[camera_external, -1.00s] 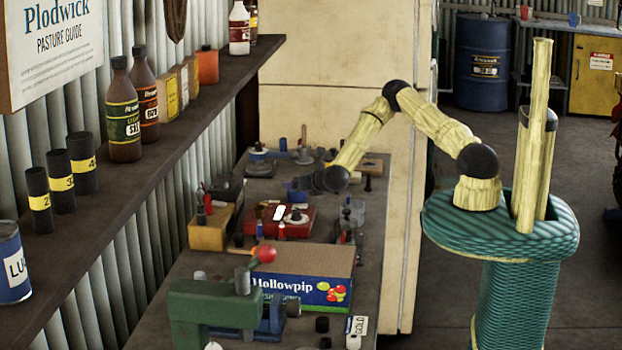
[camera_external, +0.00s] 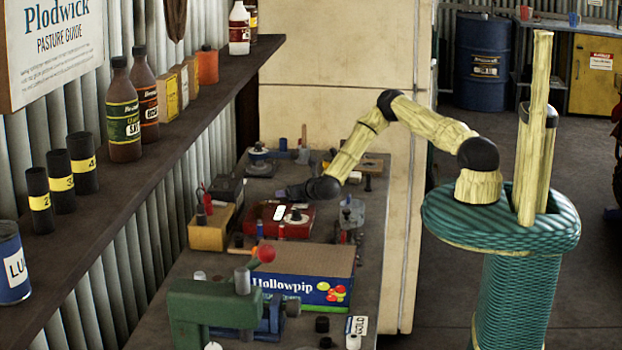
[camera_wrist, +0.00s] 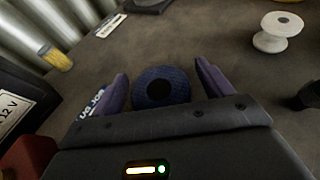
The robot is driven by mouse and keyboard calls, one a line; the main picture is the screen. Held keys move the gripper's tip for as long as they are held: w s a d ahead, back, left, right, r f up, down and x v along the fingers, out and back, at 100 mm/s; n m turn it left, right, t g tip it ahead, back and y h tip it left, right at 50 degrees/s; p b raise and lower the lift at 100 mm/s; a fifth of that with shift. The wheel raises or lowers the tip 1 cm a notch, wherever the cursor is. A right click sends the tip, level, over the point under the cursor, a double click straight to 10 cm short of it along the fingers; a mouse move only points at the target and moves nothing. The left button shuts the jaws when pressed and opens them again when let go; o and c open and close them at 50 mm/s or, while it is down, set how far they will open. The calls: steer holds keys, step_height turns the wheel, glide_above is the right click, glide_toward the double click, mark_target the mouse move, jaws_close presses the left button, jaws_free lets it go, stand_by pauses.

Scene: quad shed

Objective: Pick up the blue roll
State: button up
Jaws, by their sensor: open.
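The blue roll (camera_wrist: 176,83) shows in the wrist view as a dark blue ring with a black centre, on the grey bench top. It sits between the two purple fingers of my gripper (camera_wrist: 162,72), with gaps on both sides. My gripper is open, and its dark front edge comes close to the near side of the roll. In the external view my gripper (camera_external: 291,192) is low over the far part of the bench, behind the red case. I cannot make out the roll there.
A white spool (camera_wrist: 277,36) stands to the right in the wrist view. A black 12 V box (camera_wrist: 20,108) and a yellow-labelled tube (camera_wrist: 56,58) are to the left. In the external view, a red case (camera_external: 272,219), a Hollowpip box (camera_external: 305,258) and a green vise (camera_external: 205,305) crowd the bench.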

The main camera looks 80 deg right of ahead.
steer(key=shift+d, duration=0.1)
steer(key=shift+c, duration=0.2)
steer(key=c, duration=1.1)
step_height(320, 180, up, 10)
steer(key=shift+b, duration=1.2)
